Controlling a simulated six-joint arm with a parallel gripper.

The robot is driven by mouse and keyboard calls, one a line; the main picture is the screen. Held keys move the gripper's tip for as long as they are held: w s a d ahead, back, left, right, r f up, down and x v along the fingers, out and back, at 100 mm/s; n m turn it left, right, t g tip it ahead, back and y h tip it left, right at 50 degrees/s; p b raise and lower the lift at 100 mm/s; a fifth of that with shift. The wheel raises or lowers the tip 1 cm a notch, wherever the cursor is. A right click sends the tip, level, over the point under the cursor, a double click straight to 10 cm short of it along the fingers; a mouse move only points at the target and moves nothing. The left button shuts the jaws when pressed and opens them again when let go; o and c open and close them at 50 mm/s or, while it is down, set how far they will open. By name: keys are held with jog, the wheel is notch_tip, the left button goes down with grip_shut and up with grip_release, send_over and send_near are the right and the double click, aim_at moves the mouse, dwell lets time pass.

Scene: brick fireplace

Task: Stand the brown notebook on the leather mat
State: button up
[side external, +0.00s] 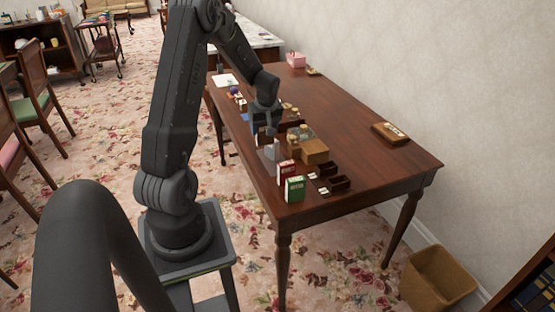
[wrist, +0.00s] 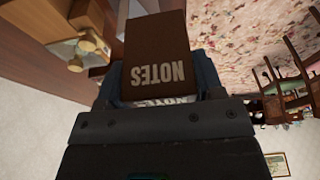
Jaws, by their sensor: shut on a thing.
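The brown notebook (wrist: 157,45), with "NOTES" in pale letters on its cover, is between the fingers of my gripper (wrist: 158,82) in the wrist view. My gripper is shut on it. In the side view my gripper (side external: 265,125) is low over the near long edge of the table, and the notebook is small and mostly hidden there. A pale thing with similar lettering (wrist: 160,103) shows just behind the notebook in the wrist view. I cannot pick out the leather mat with certainty. I cannot tell whether the notebook touches anything below.
Red (side external: 285,172) and green (side external: 294,189) boxes stand at the table's near corner. A wooden box (side external: 315,151) and jars (side external: 301,133) stand right of my gripper. A labelled wooden block (side external: 390,133) lies toward the wall. The right part of the table (side external: 385,165) is clear.

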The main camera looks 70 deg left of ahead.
jog(key=s+a, duration=0.4)
jog(key=s, duration=0.2)
jog(key=w+d+f, duration=0.1)
jog(key=w+f, duration=0.1)
jog(key=w, duration=0.1)
jog(key=w+d+f, duration=0.1)
jog(key=w+f, duration=0.1)
jog(key=w, duration=0.2)
jog(key=w+d+f, duration=0.1)
jog(key=w+f, duration=0.2)
jog(key=shift+w+d, duration=0.15)
jog(key=shift+w, duration=0.1)
jog(key=shift+f, duration=2)
jog(key=shift+f, duration=0.15)
jog(key=o, duration=0.9)
jog(key=shift+o, duration=0.2)
